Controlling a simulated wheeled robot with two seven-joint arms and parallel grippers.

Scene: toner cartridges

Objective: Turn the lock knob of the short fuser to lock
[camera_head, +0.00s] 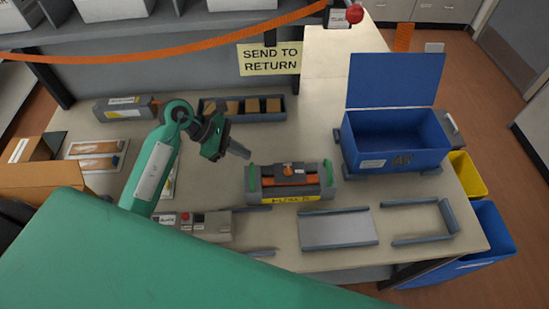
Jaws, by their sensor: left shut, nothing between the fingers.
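The short fuser (258,184) is a grey box-shaped unit in the middle of the table, with a green handle at each end and a yellow label on its front. A small orange-red knob (288,170) sits on its top, above an orange-brown strip. Its exact turn angle is too small to tell. My left gripper (244,152) is shut and empty. It points right and down, above and to the left of the fuser, apart from it. My right gripper is not in view.
An open blue box (395,141) stands to the right of the fuser. Empty grey rails and a plate (338,229) lie in front right. A tray of brown blocks (283,115) is behind, and a grey box with a red button (195,225) is at front left.

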